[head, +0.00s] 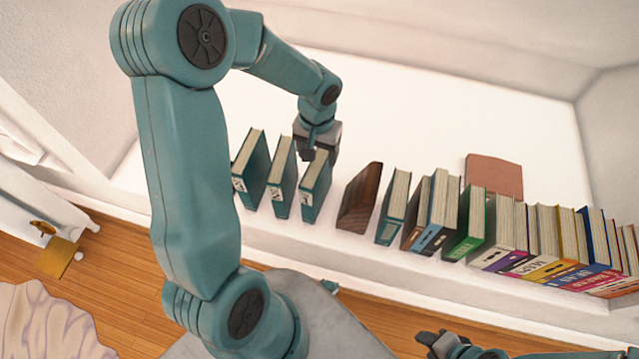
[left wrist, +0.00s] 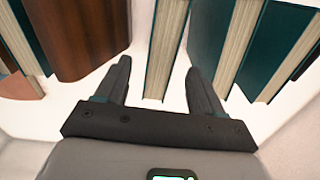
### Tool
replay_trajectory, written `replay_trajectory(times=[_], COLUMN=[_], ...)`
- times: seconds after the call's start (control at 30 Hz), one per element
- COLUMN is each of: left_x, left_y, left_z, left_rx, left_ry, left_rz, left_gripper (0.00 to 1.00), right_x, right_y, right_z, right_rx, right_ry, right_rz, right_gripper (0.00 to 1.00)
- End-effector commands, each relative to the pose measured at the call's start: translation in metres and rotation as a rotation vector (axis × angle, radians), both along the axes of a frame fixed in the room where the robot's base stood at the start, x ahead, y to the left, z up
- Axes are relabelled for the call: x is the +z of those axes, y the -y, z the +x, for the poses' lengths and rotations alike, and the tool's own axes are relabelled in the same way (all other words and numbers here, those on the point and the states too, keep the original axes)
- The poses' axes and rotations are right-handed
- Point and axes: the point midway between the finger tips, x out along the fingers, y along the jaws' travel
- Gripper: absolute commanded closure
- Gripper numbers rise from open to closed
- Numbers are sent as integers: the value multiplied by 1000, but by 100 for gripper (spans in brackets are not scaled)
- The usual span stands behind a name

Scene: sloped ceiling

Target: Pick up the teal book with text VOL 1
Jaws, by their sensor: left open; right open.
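Three teal books stand apart on the white ledge in the head view: a left one (head: 251,170), a middle one (head: 283,178) and a right one (head: 316,187). Their small white spine labels are too small to read surely, so I cannot tell which is VOL 1. My left gripper (head: 318,150) is at the far side of the right teal book. In the left wrist view, my left gripper (left wrist: 156,88) is open, its fingers on either side of this teal book (left wrist: 163,50), with gaps showing. My right gripper (head: 440,342) is open at the bottom edge, away from the books.
A brown wooden block (head: 360,197) stands beside the right teal book; it also shows in the left wrist view (left wrist: 75,35). Another teal book (head: 395,207) and a long row of books follow to the right. A reddish-brown book (head: 494,176) lies behind the row.

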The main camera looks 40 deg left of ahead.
Motion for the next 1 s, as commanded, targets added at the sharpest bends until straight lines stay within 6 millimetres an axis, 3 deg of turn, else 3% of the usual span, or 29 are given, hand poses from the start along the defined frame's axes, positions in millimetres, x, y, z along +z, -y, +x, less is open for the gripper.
replay_trajectory(times=[0.3,0.57,0.6,0.8,1.0], left_x=[-47,-50,-50,-50,-49], left_y=[1,2,2,2,2], left_z=[0,4,4,4,5], left_rx=[-3,-4,-4,-4,-4], left_ry=[-4,-2,-2,-2,0], left_rz=[-2,-1,-1,-1,-1], left_gripper=[32,32,38,100,100], right_x=[-10,-10,-10,-10,-9], right_y=[0,0,0,0,0], right_z=[0,0,0,0,0], right_rx=[0,0,0,0,0], right_ry=[0,0,0,0,0], right_rz=[0,0,0,0,0], right_gripper=[57,57,57,57,57])
